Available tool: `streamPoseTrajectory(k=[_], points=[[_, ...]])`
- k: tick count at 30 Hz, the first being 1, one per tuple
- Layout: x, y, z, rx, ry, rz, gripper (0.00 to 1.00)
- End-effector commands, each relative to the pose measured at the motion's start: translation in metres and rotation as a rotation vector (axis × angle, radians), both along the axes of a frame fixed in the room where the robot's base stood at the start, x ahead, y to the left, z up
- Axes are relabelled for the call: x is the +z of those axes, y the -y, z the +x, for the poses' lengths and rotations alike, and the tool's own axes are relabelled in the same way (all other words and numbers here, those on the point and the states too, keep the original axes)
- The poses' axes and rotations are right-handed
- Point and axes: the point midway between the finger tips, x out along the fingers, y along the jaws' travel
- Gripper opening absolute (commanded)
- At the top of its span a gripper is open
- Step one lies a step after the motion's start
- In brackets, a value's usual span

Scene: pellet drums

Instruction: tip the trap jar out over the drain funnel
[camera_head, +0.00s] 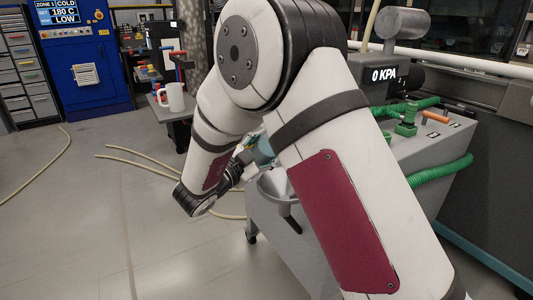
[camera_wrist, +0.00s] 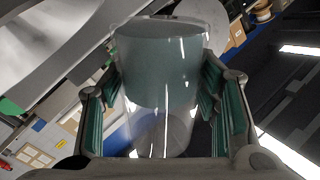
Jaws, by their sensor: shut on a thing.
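The trap jar (camera_wrist: 160,72) is clear, with cloudy grey-green liquid towards its far end and a clear part nearer my wrist. In the wrist view it sits between the green pads of my gripper (camera_wrist: 163,88), which is shut on it. In the head view a bit of the teal jar (camera_head: 264,152) shows between my arm links, by my gripper (camera_head: 248,157), mostly hidden. The drain funnel (camera_head: 273,188) is a pale metal bowl at the near left end of the grey cart, just below the jar in the picture and partly behind my arm. I cannot tell whether liquid is running out.
The grey cart (camera_head: 438,150) carries green hoses (camera_head: 440,171), a valve and a gauge box (camera_head: 384,76) reading 0 KPA. A white mug (camera_head: 172,97) stands on a small side table. Pale hoses (camera_head: 150,164) lie on the floor at left. The floor at front left is clear.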

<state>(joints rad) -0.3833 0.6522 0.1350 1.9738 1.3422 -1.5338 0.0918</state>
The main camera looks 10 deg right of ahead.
Motion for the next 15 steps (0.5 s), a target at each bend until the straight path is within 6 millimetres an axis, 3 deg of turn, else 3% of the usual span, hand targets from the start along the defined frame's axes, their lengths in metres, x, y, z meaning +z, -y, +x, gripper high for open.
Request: streamPoseTrajectory(k=[15], points=[[-0.0014, -0.0025, 0.0035, 0.0, 0.106, 0.09, 0.21]])
